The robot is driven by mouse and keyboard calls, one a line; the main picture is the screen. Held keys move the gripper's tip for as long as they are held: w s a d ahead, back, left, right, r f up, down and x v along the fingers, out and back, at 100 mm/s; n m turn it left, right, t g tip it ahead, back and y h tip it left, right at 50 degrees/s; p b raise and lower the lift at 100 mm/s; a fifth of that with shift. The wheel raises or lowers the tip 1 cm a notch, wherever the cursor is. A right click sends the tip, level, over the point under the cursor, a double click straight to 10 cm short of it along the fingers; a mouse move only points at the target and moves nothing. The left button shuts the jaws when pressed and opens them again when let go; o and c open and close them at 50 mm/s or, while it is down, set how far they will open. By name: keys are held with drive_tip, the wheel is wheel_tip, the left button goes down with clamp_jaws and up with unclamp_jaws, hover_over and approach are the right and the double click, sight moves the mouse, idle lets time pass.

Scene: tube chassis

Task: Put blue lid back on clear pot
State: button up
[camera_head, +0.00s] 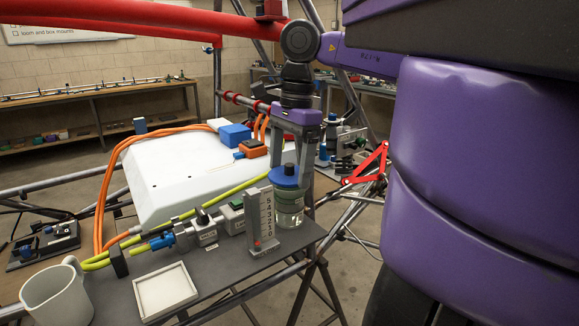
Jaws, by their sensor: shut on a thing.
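The clear pot (289,210) stands upright near the right edge of the grey shelf, with pale liquid inside and a label on its front. The blue lid (280,181), a flat disc with a dark knob (289,169), is at the pot's mouth. I cannot tell whether it rests on the rim or is slightly above it. My gripper (290,172) points straight down over the pot, its two grey fingers shut on the blue lid, one on each side of the knob. The pot's rim is hidden by the lid.
A grey numbered gauge block (260,218) stands close left of the pot. Connectors (195,232) and yellow-green cables lie further left. A white shallow tray (165,290) and a white mug (57,295) are at the front. A large white case (185,170) stands behind. Red and grey tubes surround the shelf.

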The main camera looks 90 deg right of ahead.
sight(295, 172)
drive_tip(key=shift+f+b, duration=0.5)
drive_tip(key=shift+f, duration=0.1)
idle(0.3)
drive_tip(key=o, duration=1.1)
drive_tip(key=shift+r, duration=0.15)
drive_tip(key=r+p, duration=0.2)
drive_tip(key=r, duration=0.1)
drive_tip(key=r+p, duration=0.2)
drive_tip(key=r, duration=0.2)
drive_tip(key=s+r+p, duration=0.1)
drive_tip(key=r+p, duration=0.2)
drive_tip(key=shift+d+r, duration=0.35)
drive_tip(key=shift+d, duration=0.05)
